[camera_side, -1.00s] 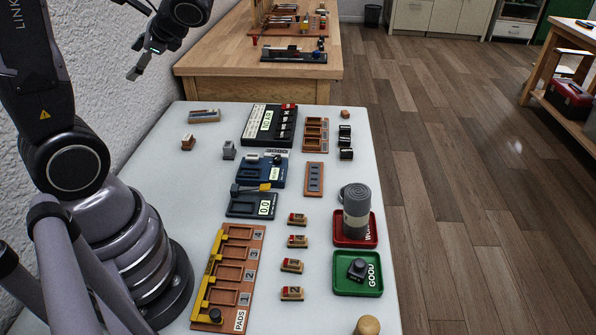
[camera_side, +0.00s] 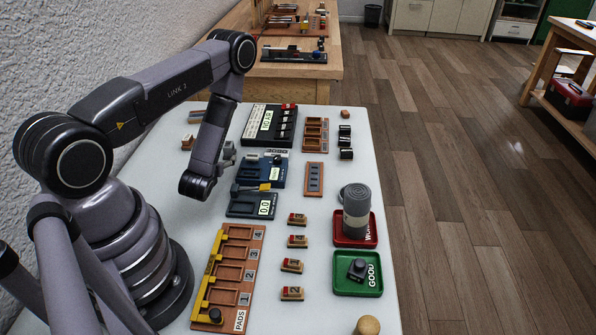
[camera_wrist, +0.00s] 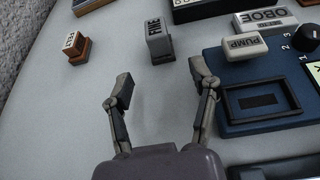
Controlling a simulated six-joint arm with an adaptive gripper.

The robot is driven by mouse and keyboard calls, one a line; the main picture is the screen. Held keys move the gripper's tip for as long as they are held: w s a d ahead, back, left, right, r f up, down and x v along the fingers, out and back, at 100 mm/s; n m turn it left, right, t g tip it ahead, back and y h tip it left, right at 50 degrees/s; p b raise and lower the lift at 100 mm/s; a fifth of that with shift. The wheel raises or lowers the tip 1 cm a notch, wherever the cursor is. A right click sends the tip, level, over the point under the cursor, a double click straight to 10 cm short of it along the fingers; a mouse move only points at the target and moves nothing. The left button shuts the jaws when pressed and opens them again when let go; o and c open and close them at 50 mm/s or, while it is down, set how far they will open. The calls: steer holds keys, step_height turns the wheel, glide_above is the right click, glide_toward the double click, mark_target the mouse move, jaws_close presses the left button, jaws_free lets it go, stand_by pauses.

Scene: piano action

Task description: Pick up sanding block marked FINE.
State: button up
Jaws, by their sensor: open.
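The sanding block marked FINE (camera_wrist: 160,48) is a small grey block with a pale lettered top. It stands on the pale bench top in the wrist view. My gripper (camera_wrist: 162,85) is open and empty, with its fingers spread and the block just beyond the fingertips, roughly in line with the gap between them. Neither finger appears to touch it. In the side view, my arm reaches down over the left part of the bench and largely hides the gripper and the block.
A brown block with a white FELT label (camera_wrist: 75,46) stands left of the FINE block. A blue device (camera_wrist: 262,90) with a PUMP-marked part (camera_wrist: 245,45) is close to the right finger. A black device (camera_side: 268,127) lies behind. Bare bench surrounds the block's left side.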

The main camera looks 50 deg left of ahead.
mark_target(227, 152)
steer(key=x, duration=0.7)
steer(key=shift+r, duration=0.1)
jaws_close()
